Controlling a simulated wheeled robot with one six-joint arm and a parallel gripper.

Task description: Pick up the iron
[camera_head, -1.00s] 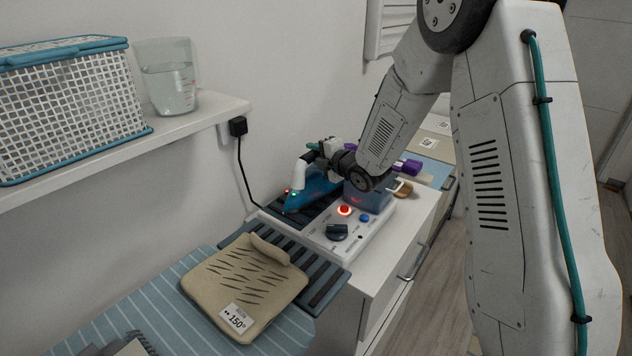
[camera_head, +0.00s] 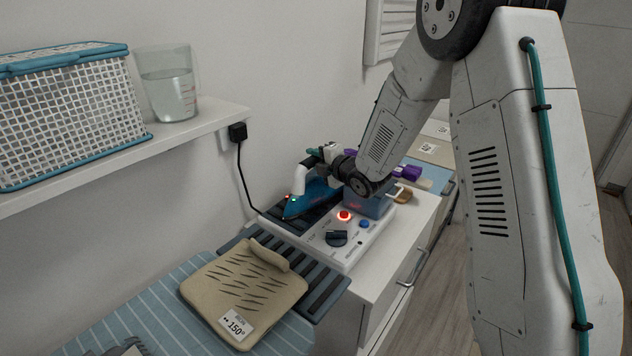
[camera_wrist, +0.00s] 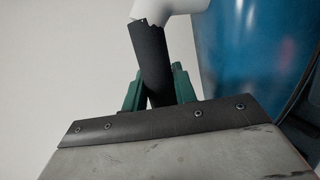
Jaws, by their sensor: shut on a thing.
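The blue iron (camera_head: 310,198) with a white and black handle is on the dark ribbed rest of the white control station (camera_head: 325,250) in the head view. I cannot tell whether its base touches the rest. My gripper (camera_head: 316,152) is at the handle from behind; my forearm and wrist hide part of it. In the wrist view, the green fingers of my gripper (camera_wrist: 158,88) are on either side of the black handle grip (camera_wrist: 152,58), shut on it. The iron's blue body (camera_wrist: 250,50) fills the right of that view.
A red lit button (camera_head: 344,215), a dark knob and a blue button are on the station. A beige pad (camera_head: 245,285) marked 150° lies in front. A shelf (camera_head: 190,130) above left holds a basket (camera_head: 70,115) and a jug of water (camera_head: 168,90). A cord runs from a wall plug.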

